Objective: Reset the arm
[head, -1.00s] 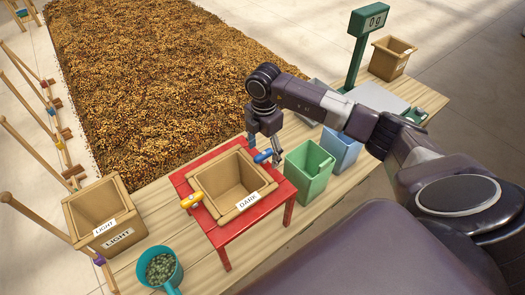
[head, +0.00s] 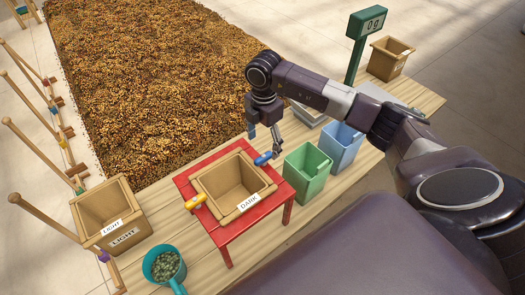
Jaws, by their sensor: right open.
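My right arm reaches in from the right in the head view. My right gripper (head: 264,142) points down, open and empty, above the back right corner of the red stand (head: 236,226). The wooden box labelled DARK (head: 231,184) sits on that stand, and it looks empty. The blue handle (head: 263,158) at the box's right side is just below my fingertips, apart from them as far as I can tell. A yellow handle (head: 195,201) is on the box's left side. My left gripper is out of view.
The table also holds a wooden box labelled LIGHT (head: 108,212), a teal scoop of beans (head: 163,265), a green bin (head: 306,172), a blue bin (head: 341,145) and a green scale display (head: 369,22). Another wooden box (head: 388,57) stands at the far end. Drying beans (head: 150,75) lie behind.

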